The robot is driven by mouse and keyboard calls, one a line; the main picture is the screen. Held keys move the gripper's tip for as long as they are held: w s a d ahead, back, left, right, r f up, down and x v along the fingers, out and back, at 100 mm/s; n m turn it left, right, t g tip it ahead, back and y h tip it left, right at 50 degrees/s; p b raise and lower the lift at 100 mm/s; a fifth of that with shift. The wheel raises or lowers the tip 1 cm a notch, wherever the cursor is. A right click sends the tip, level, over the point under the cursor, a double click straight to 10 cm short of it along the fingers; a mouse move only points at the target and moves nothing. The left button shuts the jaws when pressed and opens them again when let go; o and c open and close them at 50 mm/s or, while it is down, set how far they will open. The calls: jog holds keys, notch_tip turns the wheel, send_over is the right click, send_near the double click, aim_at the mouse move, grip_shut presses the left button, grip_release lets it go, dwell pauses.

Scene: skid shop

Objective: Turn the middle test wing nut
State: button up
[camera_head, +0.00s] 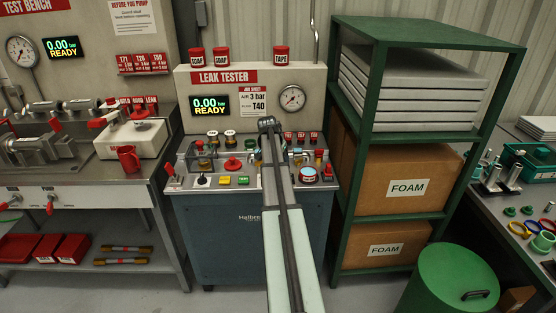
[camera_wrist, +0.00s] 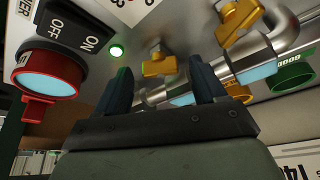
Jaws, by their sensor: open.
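In the wrist view my gripper (camera_wrist: 160,68) is open, with its two dark fingers apart and nothing held. A small yellow wing nut (camera_wrist: 158,65) shows between the fingertips, apparently a little beyond them. Two other yellow wing-shaped handles, an upper one (camera_wrist: 239,18) and a lower one (camera_wrist: 238,90), show to its right by silver pipework. I cannot tell from the view which is the middle test one. In the head view my arm reaches over the leak tester (camera_head: 222,77), and its end hides part of the panel; the wing nuts are not clear there.
The wrist view shows an ON/OFF switch (camera_wrist: 72,38), a red-ringed part (camera_wrist: 48,75), a lit green lamp (camera_wrist: 116,50) and a green ring (camera_wrist: 294,74) around the fingers. In the head view a green shelf rack (camera_head: 360,165) stands close right of the tester.

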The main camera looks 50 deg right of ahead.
jog(key=v, duration=1.3)
jog(key=shift+a+r, duration=0.15)
jog(key=shift+s, duration=0.1)
